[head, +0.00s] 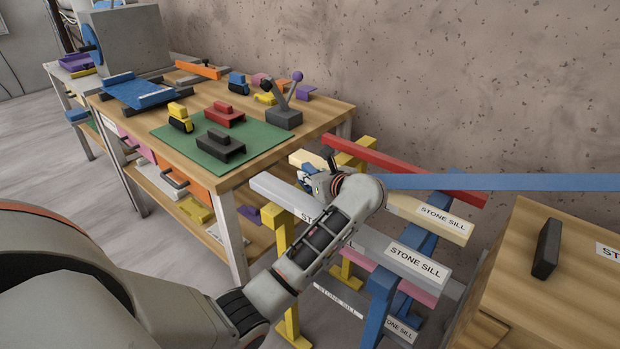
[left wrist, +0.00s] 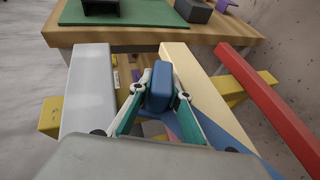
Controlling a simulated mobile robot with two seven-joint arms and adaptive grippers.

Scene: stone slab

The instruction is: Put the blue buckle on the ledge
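The blue buckle (left wrist: 158,88) shows as a small blue block between the fingers of my left gripper (left wrist: 161,96) in the left wrist view. The fingers close on its sides. In the head view my left gripper (head: 318,183) is over the trestle rack, and only a bit of blue shows there. Grey and cream bars labelled STONE SILL (head: 418,262) lie on the rack beneath and beside it. No surface is labelled as a ledge, so I cannot tell which one it is. My right gripper is not in view.
A workbench (head: 330,112) with a green mat (head: 185,133), coloured blocks and a lever stands behind the rack. A red bar (head: 400,170) and a long blue bar (head: 510,182) run near the gripper. A wooden top (head: 510,285) at the right holds a dark block (head: 547,248).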

